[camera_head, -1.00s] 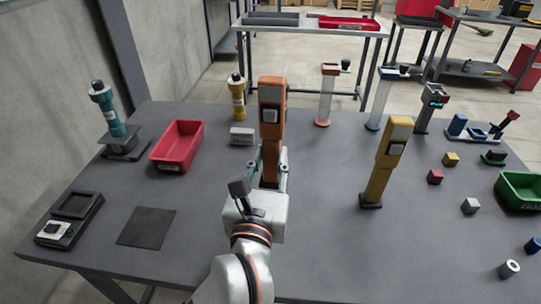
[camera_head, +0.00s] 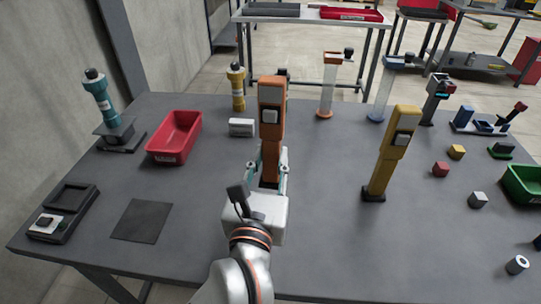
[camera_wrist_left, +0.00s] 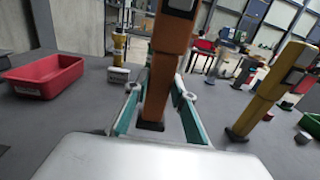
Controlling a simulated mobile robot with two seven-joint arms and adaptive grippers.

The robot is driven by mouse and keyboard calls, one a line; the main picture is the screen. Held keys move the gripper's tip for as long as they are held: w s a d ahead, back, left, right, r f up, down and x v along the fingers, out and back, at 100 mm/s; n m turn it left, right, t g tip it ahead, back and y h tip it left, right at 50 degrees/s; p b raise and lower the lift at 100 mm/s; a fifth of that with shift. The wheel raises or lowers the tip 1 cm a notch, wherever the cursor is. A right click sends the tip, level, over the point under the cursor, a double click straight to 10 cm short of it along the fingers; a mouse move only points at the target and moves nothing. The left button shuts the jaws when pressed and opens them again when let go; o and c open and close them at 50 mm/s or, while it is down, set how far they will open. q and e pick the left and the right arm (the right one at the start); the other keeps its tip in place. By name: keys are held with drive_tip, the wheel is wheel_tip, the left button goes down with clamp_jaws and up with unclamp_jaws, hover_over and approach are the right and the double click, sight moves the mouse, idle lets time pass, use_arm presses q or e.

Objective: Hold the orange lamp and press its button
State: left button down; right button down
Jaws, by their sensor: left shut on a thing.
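My left gripper (camera_head: 269,172) is shut around the lamp's lower stem. In the left wrist view the orange stem (camera_wrist_left: 167,75) is between the teal-padded fingers of the gripper (camera_wrist_left: 158,112), and its dark foot shows below on the table. The top of the lamp is cut off in that view. My right gripper is in neither view.
A yellow lamp (camera_head: 392,150) stands to the right. A red bin (camera_head: 174,137), a white block (camera_head: 241,127) and a yellow-topped post (camera_head: 237,88) are left of the orange lamp. Small cubes and a green bin (camera_head: 525,185) lie at the right.

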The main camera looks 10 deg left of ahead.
use_arm(q)
drive_tip(key=shift+f, duration=0.4)
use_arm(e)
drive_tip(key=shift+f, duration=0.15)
use_arm(q)
drive_tip(key=shift+f+b, duration=0.1)
drive_tip(key=shift+b, duration=0.2)
drive_tip(key=shift+f, duration=0.25)
drive_tip(key=shift+f+b, duration=0.2)
drive_tip(key=shift+b, duration=0.1)
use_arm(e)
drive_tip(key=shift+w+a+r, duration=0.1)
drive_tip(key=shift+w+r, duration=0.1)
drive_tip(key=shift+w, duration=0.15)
use_arm(q)
drive_tip(key=shift+f, duration=0.25)
drive_tip(key=shift+f, duration=0.1)
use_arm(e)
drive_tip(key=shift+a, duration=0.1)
